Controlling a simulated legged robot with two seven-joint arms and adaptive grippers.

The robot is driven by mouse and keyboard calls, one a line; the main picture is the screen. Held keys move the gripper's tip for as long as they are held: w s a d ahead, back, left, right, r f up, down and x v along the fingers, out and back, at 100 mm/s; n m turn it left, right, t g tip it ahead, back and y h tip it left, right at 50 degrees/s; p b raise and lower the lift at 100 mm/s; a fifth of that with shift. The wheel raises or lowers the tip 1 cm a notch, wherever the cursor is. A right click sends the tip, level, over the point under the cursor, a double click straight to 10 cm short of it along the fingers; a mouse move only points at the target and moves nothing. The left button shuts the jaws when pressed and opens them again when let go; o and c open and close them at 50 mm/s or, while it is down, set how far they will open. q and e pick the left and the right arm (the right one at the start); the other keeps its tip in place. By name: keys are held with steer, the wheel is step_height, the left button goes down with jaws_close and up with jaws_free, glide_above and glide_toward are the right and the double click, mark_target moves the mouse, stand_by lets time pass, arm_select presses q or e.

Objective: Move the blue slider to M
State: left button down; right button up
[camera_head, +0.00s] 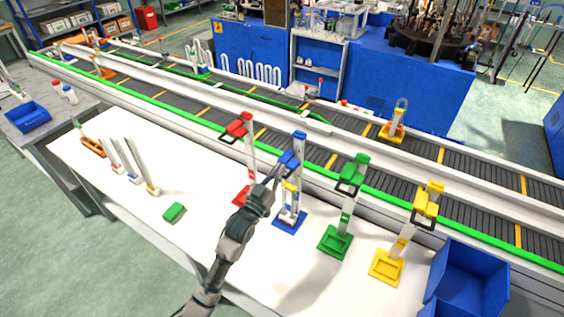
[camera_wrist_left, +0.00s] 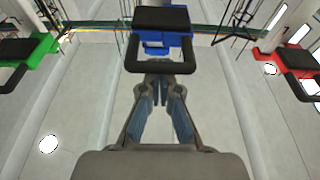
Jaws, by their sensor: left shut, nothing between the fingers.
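The blue slider (camera_head: 290,161) sits part way up the upright post of the blue stand (camera_head: 289,222). In the left wrist view the blue slider (camera_wrist_left: 152,46) is straight ahead, with a black, frame-shaped handle on its near side. My left gripper (camera_head: 275,178) is just below and in front of the slider. Its fingertips (camera_wrist_left: 158,68) are shut, empty, and close to the underside of the handle; I cannot tell whether they touch it. No letter M is readable in either view. My right gripper is not in view.
Red (camera_head: 245,130), green (camera_head: 352,175) and yellow (camera_head: 428,200) sliders on similar stands flank the blue one closely. A blue bin (camera_head: 470,275) is at the table's right end. A green block (camera_head: 174,212) lies at left. A conveyor (camera_head: 330,155) runs behind.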

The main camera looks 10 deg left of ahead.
arm_select(q)
step_height(320, 180, down, 4)
steer(key=shift+r+b, duration=0.1)
steer(key=shift+b, duration=0.8)
steer(key=shift+r, duration=0.1)
steer(key=shift+r+p, duration=0.7)
steer(key=shift+p, duration=0.15)
steer(key=s+a+p, duration=0.3)
steer(key=s+p, duration=0.1)
steer(key=s, duration=0.5)
steer(key=shift+s+a, duration=0.25)
steer(key=shift+f, duration=0.1)
